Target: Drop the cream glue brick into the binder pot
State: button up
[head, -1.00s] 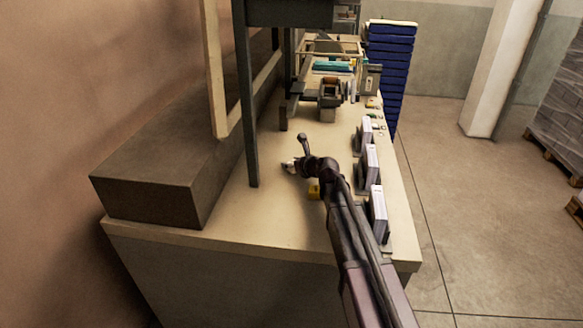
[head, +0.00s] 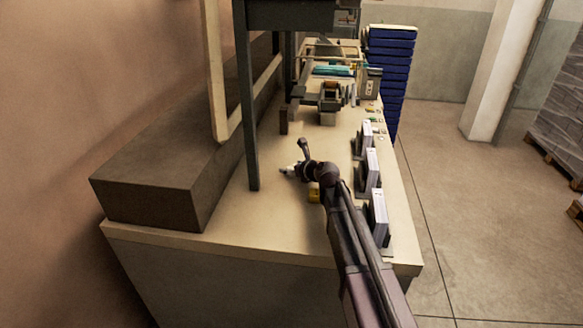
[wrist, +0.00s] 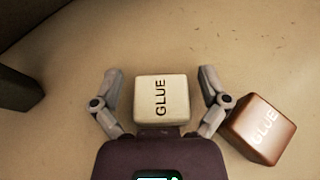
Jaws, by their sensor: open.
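The cream glue brick (wrist: 160,101) stands on the bench top in the wrist view, its face marked GLUE. My gripper (wrist: 161,74) is open, with one finger on each side of the brick and a visible gap on both sides. I cannot identify the binder pot for sure in either view.
A brown glue brick (wrist: 258,128) lies close beside the right finger. A dark upright post (head: 247,110) and a long dark block (head: 150,190) stand left. White-faced blocks (head: 372,168) line the bench's right edge.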

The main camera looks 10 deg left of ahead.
jog(key=shift+r, duration=0.15)
jog(key=shift+s+d+r+p, duration=0.15)
jog(key=shift+s+p, duration=0.05)
jog(key=shift+p, duration=0.1)
jog(key=p+v, duration=0.4)
jog(key=v, duration=0.7)
jog(key=shift+s+d+r, duration=0.1)
jog(key=shift+s+d, duration=0.05)
jog(key=shift+d, duration=0.1)
jog(key=shift+r, duration=0.1)
